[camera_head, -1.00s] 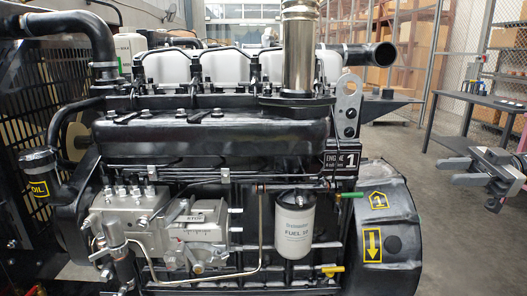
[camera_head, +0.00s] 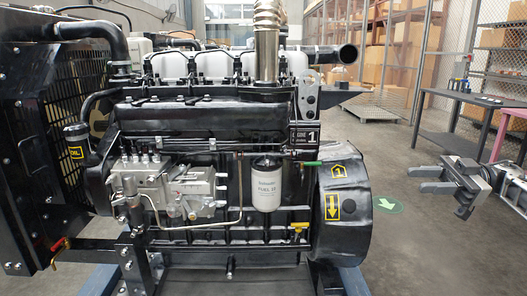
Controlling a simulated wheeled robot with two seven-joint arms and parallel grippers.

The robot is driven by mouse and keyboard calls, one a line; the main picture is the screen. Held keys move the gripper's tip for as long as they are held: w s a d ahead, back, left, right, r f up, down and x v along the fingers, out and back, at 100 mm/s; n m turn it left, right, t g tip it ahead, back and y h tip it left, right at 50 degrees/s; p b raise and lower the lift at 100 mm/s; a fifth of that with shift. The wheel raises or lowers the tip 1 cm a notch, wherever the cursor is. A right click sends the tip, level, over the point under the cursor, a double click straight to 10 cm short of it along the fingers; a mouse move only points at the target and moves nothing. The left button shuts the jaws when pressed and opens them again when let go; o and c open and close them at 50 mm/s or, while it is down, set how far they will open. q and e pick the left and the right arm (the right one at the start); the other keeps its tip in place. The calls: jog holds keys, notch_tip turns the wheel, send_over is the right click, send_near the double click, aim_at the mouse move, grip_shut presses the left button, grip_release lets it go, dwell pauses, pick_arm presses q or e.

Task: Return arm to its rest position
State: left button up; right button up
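My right gripper (camera_head: 446,178) is at the right side of the head view, pointing left. Its grey jaws look apart, with nothing seen between them. It is clear of the black diesel engine (camera_head: 200,125) marked "Engine 1", with open floor showing between them. Only the front part of my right arm shows, cut off by the right picture edge. My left gripper and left arm are not in view.
The engine's flywheel housing (camera_head: 345,215) is the engine part nearest the gripper. A dark workbench (camera_head: 480,98) stands behind the gripper at the right. A green floor marker (camera_head: 388,205) lies on the grey floor. Shelves with boxes stand behind a mesh fence.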

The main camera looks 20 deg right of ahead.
jog(key=w+a+f+m+t+p, duration=0.1)
jog(key=w+a+f+m+t, duration=0.15)
jog(key=a+f, duration=0.5)
jog(key=w+a+f+m+t+h+p, duration=0.1)
jog(key=a+f+t, duration=0.25)
jog(key=a, duration=0.75)
jog(key=w+a+f+m+t+p, duration=0.1)
jog(key=a+f+m+t, duration=0.1)
jog(key=a+f, duration=0.6)
jog(key=s+a+f+m+t+h+p, duration=0.25)
jog(key=s+a+f+m+h, duration=0.25)
jog(key=s+a+m+h, duration=0.25)
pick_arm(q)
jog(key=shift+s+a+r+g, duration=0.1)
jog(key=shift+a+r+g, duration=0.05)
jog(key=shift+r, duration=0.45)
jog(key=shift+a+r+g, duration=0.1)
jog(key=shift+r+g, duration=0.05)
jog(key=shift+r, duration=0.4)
pick_arm(e)
jog(key=s+f+m+g+h, duration=0.2)
jog(key=s+g+h, duration=0.3)
jog(key=s, duration=0.7)
jog(key=shift+s+d+f+h, duration=0.15)
jog(key=shift+s+f+h, duration=0.15)
jog(key=shift+f, duration=0.4)
